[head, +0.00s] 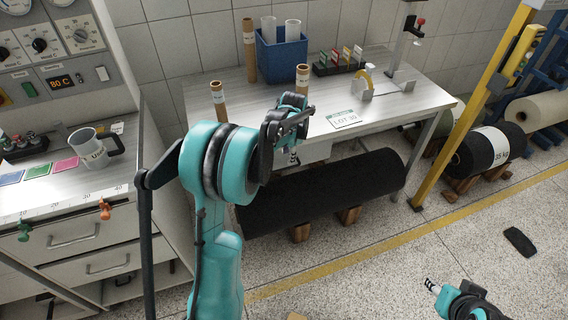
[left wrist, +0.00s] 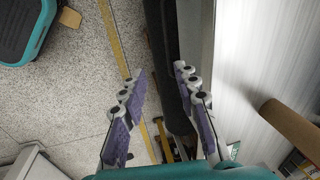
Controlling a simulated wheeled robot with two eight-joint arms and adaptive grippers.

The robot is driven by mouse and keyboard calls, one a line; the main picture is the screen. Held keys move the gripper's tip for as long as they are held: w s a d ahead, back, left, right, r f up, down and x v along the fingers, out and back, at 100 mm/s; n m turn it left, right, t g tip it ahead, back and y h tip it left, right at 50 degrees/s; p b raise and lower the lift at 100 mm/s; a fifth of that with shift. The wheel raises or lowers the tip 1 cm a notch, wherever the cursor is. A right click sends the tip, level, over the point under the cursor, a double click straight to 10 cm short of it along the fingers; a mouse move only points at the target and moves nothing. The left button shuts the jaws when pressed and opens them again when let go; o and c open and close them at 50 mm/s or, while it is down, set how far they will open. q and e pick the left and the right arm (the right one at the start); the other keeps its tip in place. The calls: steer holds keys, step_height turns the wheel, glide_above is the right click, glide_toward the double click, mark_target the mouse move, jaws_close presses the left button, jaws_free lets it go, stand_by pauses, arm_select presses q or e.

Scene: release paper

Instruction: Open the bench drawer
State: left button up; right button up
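The steel-topped bench (head: 410,95) stands in the middle of the head view. A pale drawer-like box (head: 314,152) shows under its front edge, partly hidden by my left gripper; I cannot make out its handle or whether it is open. My left gripper (head: 296,122) is at the bench's front edge, in front of that box. In the left wrist view my left gripper (left wrist: 159,78) has its purple-padded fingers spread, with nothing held between them. Part of my right gripper (head: 438,290) shows low at the right, over the floor and away from the bench; its finger state is unclear.
A large black roll (head: 330,190) lies under the bench on wooden blocks. Cardboard tubes (head: 249,50) and a blue bin (head: 281,55) stand on top. A left cabinet (head: 75,255) has handled drawers, with a mug (head: 90,148) on its counter. A yellow post (head: 465,115) stands right.

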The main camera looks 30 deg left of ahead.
mark_target(283, 169)
arm_select(q)
steer(key=shift+m, duration=0.4)
steer(key=b+x, duration=0.1)
steer(key=x, duration=0.2)
steer(key=a+b+x, duration=0.1)
steer(key=x, duration=0.3)
steer(key=b+x, duration=0.1)
steer(key=x, duration=0.3)
steer(key=shift+w+a, duration=0.35)
steer(key=shift+a, duration=0.1)
steer(key=shift+r, duration=0.1)
jaws_close()
